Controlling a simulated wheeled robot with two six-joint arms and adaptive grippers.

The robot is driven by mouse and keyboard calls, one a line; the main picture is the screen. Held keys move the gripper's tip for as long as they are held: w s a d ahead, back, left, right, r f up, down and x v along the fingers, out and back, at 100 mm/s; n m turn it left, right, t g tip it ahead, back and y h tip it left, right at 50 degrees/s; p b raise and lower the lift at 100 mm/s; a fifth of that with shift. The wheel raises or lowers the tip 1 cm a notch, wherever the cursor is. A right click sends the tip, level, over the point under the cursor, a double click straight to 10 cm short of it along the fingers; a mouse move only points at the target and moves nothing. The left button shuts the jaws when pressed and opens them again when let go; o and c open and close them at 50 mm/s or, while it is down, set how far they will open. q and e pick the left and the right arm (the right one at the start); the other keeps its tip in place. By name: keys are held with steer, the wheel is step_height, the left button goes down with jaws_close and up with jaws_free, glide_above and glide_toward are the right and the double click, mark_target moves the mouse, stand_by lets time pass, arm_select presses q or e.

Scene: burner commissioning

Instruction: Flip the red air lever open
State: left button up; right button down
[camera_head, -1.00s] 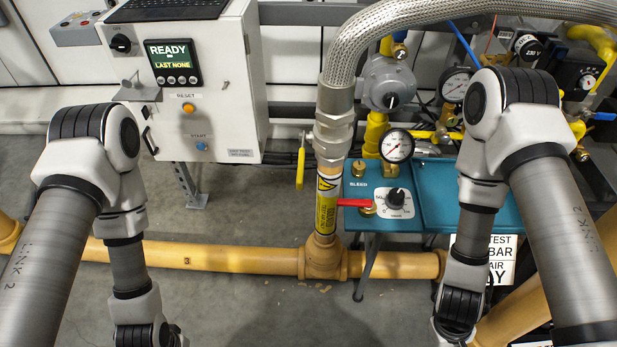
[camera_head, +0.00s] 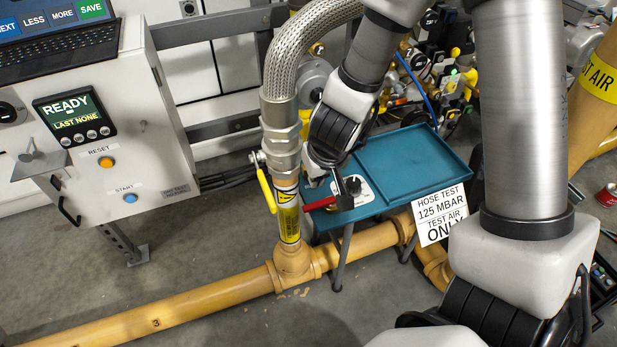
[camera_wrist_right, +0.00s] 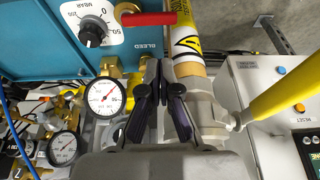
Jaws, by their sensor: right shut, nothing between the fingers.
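The red air lever (camera_head: 316,203) sticks out to the left from the front of the teal bleed unit (camera_head: 424,152); its pivot end is hidden by my right gripper in the head view. In the right wrist view the lever (camera_wrist_right: 150,18) lies level across the top, beyond the fingertips. My right gripper (camera_head: 345,190) is at the front of the unit, close to the lever's right end. In the right wrist view the gripper (camera_wrist_right: 160,64) is shut and empty, with a small apparent gap to the lever; contact cannot be told. My left gripper is out of view.
A yellow-handled valve (camera_head: 267,190) and the braided hose (camera_head: 292,70) stand left of the lever. The dial knob (camera_wrist_right: 92,34) and a pressure gauge (camera_wrist_right: 105,96) are close to the gripper. A yellow pipe (camera_head: 215,291) runs low along the floor. The control cabinet (camera_head: 150,130) is at left.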

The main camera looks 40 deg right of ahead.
mark_target(319, 205)
steer(key=b+x, duration=0.7)
steer(key=x, duration=0.3)
